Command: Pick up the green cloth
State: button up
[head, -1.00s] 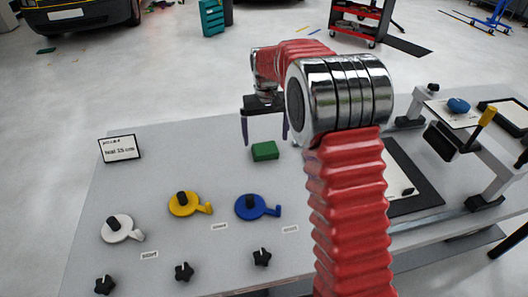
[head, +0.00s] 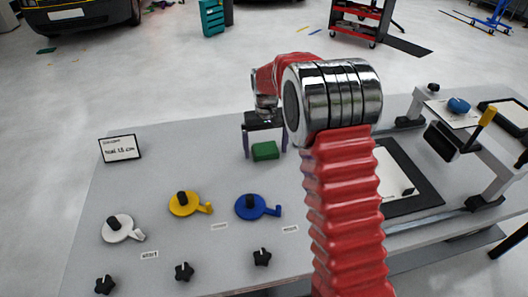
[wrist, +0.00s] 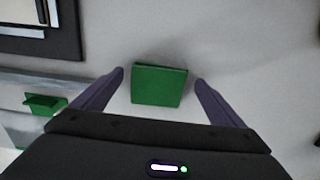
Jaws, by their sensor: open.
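The green cloth (head: 265,151) is a small, folded block lying on the grey table, behind the blue handle. In the wrist view the cloth (wrist: 159,85) lies just beyond and between my fingertips. My gripper (head: 265,154) points down over it with fingers apart. In the wrist view my gripper (wrist: 160,77) is open, one finger to each side of the cloth, with a gap on both sides. It holds nothing. Whether the fingertips reach down to table height cannot be told.
White (head: 117,229), yellow (head: 185,204) and blue (head: 251,207) handles and several black knobs sit in front. A sign (head: 120,148) stands at left. A black-framed board (head: 414,205) and a raised rail frame (head: 487,163) are at right. The table between sign and cloth is clear.

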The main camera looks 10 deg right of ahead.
jog(key=shift+c, duration=0.4)
jog(key=c, duration=1.1)
